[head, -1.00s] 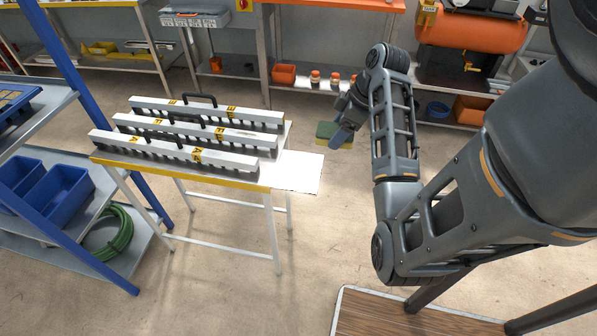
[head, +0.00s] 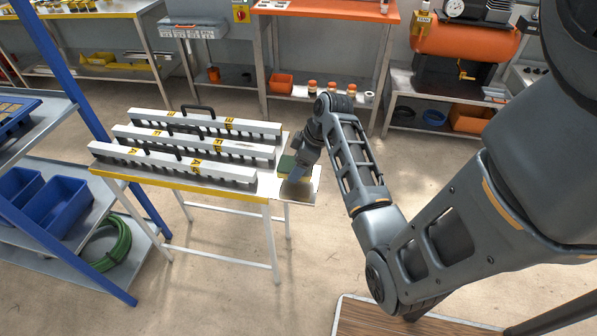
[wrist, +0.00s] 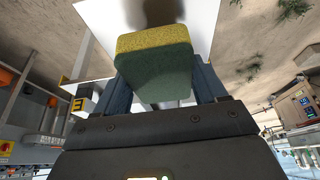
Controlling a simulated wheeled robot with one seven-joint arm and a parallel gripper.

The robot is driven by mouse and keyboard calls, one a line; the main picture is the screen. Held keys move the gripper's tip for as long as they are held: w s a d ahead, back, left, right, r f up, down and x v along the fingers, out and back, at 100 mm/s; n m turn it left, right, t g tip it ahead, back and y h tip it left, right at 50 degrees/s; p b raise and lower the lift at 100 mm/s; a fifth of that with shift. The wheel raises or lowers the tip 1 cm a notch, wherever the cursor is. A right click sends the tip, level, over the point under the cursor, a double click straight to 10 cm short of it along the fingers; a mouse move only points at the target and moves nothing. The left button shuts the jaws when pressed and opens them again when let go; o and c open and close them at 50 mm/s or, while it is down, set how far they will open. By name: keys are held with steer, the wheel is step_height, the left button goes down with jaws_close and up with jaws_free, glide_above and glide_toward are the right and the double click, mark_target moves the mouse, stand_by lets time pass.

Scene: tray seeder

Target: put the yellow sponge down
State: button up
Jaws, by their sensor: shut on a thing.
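The sponge, yellow with a green side, is between the fingers of my gripper in the wrist view (wrist: 155,70). My gripper (head: 293,174) is shut on it. In the head view the sponge (head: 286,163) shows its green side and is partly hidden by my gripper. Gripper and sponge are over the white plate (head: 302,197) at the right end of the small table. A dark shadow lies on the white surface beyond the sponge in the wrist view. I cannot tell how large the gap under the sponge is.
Three long white bars with black handles (head: 185,152) lie on the table just left of my gripper. A shelf with blue bins (head: 60,205) stands at the left. An orange-topped bench (head: 325,12) is behind.

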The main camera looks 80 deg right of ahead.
steer(key=shift+f, duration=1.7)
steer(key=shift+f, duration=0.1)
steer(key=o, duration=0.9)
steer(key=shift+o, duration=0.2)
